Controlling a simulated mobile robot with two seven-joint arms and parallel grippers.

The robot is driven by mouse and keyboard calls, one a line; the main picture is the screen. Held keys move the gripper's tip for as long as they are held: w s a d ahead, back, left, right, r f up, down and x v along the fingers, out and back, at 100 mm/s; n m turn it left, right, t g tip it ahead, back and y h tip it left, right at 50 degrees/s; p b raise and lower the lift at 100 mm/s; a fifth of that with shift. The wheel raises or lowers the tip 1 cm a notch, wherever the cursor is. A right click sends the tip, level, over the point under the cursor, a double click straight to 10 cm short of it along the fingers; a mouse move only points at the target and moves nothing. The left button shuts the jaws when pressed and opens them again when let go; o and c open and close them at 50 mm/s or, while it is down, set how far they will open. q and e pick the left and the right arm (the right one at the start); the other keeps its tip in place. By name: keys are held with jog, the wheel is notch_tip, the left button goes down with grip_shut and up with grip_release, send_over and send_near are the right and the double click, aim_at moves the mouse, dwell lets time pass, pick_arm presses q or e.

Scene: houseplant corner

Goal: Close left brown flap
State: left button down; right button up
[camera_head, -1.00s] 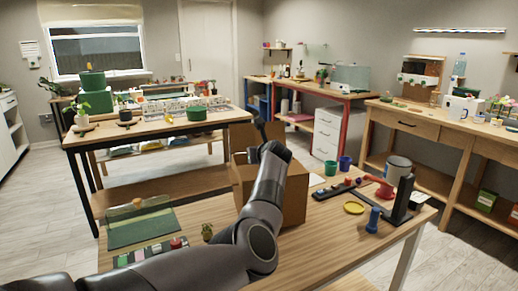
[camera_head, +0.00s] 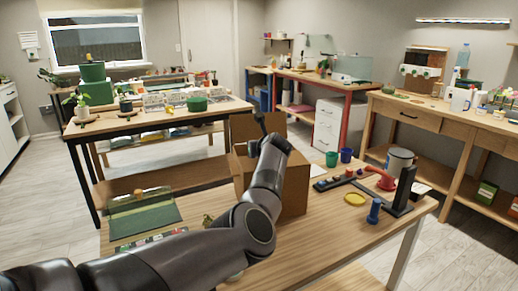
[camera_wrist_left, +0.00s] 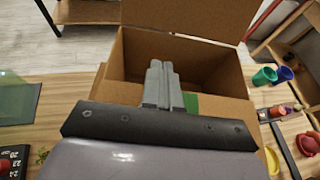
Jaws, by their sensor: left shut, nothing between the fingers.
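An open brown cardboard box (camera_head: 296,190) stands on the near wooden table, partly covered by my left arm. A brown flap (camera_head: 243,128) stands up at its back; it also shows at the top of the left wrist view (camera_wrist_left: 195,14). In that view, brown cardboard (camera_wrist_left: 226,108) lies under and beside my fingers, and the box mouth is open beyond them. My left gripper (camera_head: 259,122) is over the box, its fingers (camera_wrist_left: 163,75) shut together and empty. I cannot tell whether they touch cardboard. The left flap is not clearly distinguishable behind my arm. My right gripper is not in view.
Bare tabletop (camera_head: 315,235) shows in front.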

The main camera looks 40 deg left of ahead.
pick_arm(q)
jog(key=shift+r, duration=0.15)
jog(key=shift+d+r+p, duration=0.1)
jog(key=shift+r+p, duration=0.75)
jog(key=shift+r, duration=0.2)
notch_tip(320, 180, up, 4)
jog(key=shift+r+p, duration=0.15)
jog(key=shift+p, duration=1)
notch_tip(320, 180, up, 9)
jog(key=b, duration=0.1)
jog(key=shift+b, duration=0.4)
